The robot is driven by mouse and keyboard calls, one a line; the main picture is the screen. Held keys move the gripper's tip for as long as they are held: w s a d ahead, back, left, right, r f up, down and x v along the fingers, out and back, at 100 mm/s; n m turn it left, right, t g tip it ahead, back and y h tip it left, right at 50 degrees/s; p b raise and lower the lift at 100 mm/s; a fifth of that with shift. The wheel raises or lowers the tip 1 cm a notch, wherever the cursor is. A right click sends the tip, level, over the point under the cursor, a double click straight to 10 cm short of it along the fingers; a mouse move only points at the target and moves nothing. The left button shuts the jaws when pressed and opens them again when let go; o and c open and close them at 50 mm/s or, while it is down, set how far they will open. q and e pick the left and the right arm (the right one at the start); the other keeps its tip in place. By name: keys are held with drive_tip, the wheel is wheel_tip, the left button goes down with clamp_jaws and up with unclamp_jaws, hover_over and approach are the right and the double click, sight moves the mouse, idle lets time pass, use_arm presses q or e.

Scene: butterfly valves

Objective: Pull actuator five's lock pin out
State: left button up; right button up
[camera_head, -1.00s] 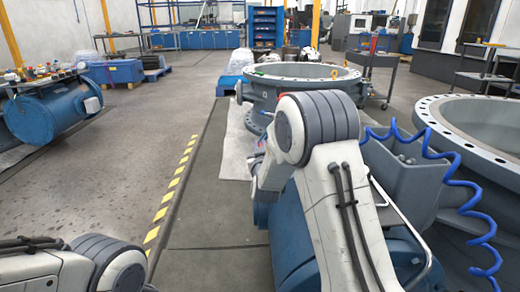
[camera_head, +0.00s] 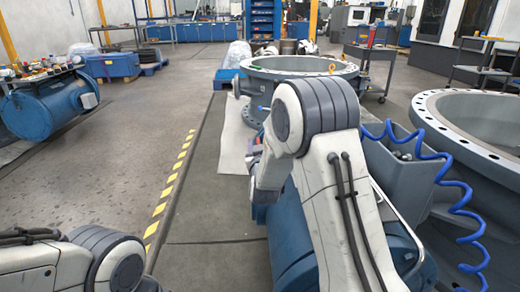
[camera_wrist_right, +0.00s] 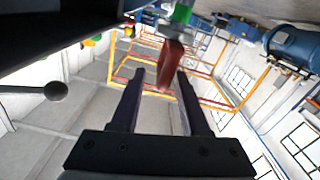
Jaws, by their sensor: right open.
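In the right wrist view a red strip-like tag (camera_wrist_right: 171,64) hangs below a green ring (camera_wrist_right: 182,12) on a metal fitting. It may belong to the lock pin; the pin itself is not clear to me. My right gripper (camera_wrist_right: 160,74) is open, its two dark fingers apart, with the tag's lower end appearing between the tips. I cannot tell whether they touch. In the head view my right arm hides its gripper and the work spot. A blue cylindrical body (camera_head: 287,240) shows beneath that arm; I see no number on it. My left gripper is out of view.
A grey flanged valve ring (camera_head: 300,68) stands behind my right arm, and another (camera_head: 480,125) at right. A coiled blue hose (camera_head: 470,200) hangs by a grey bin (camera_head: 405,165). A black ball-ended rod (camera_wrist_right: 56,91) is left in the wrist view.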

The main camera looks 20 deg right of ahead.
drive_tip(key=p+v, duration=0.2)
drive_tip(key=v, duration=0.5)
drive_tip(key=shift+s, duration=0.4)
drive_tip(key=shift+a+r, duration=0.1)
